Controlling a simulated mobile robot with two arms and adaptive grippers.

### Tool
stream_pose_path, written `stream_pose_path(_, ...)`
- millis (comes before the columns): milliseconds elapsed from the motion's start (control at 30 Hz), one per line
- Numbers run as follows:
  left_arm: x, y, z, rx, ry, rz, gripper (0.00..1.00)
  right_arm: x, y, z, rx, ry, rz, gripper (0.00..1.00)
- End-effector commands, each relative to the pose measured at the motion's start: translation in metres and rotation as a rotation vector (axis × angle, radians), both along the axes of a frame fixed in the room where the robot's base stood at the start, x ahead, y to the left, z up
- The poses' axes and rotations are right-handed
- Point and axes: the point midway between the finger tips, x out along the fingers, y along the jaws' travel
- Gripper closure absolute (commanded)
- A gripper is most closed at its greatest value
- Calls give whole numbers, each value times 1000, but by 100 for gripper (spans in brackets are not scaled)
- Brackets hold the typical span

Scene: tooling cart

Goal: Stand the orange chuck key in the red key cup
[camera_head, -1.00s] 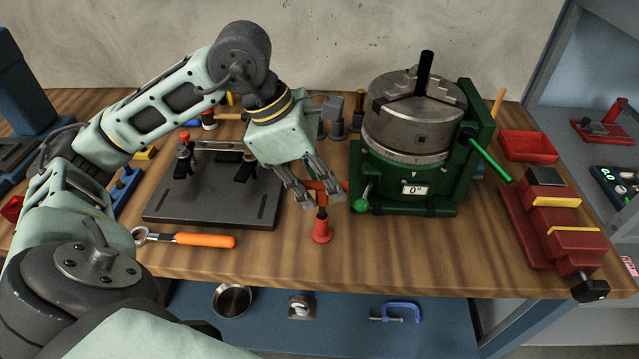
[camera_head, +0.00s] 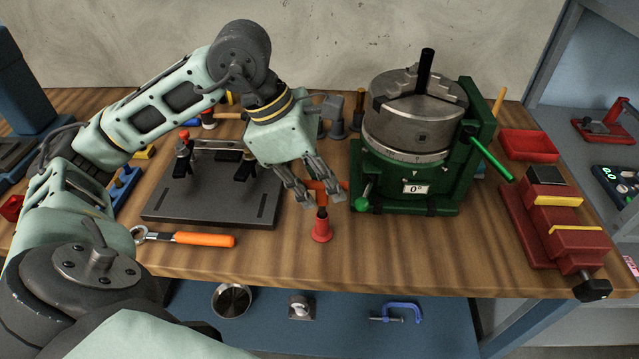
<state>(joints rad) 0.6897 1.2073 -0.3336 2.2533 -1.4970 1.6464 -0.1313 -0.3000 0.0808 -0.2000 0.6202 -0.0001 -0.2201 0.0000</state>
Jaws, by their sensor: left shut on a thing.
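The orange chuck key (camera_head: 322,196) is upright between the fingers of my left gripper (camera_head: 318,199), which is shut on it. The key's orange crossbar shows between and beside the fingertips, and its dark shank points down. The red key cup (camera_head: 321,231) stands on the bench directly below. The shank's lower end meets the cup's mouth in the picture; I cannot tell how deep it sits inside. My right gripper is not in view.
The green rotary table (camera_head: 415,185) with its grey chuck (camera_head: 414,112) stands close on the right. A dark fixture plate (camera_head: 215,203) lies to the left, and an orange-handled wrench (camera_head: 205,239) lies in front of it. A red vise (camera_head: 560,222) is at far right. Bench front is clear right of the cup.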

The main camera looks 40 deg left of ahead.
Motion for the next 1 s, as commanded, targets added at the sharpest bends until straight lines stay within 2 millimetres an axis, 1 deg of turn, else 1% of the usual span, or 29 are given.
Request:
stream_pose_path(100,0,0,0,0,-1,0,100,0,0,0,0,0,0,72)
stream_pose_path(133,0,0,0,0,-1,0,86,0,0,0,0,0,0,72)
stream_pose_path(367,0,0,0,0,-1,0,66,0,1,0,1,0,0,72)
stream_pose_path(567,0,0,0,0,0,0,65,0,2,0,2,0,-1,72)
stream_pose_path(767,0,0,0,0,0,0,50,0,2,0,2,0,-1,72)
stream_pose_path(1000,0,0,0,0,0,0,50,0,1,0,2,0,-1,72)
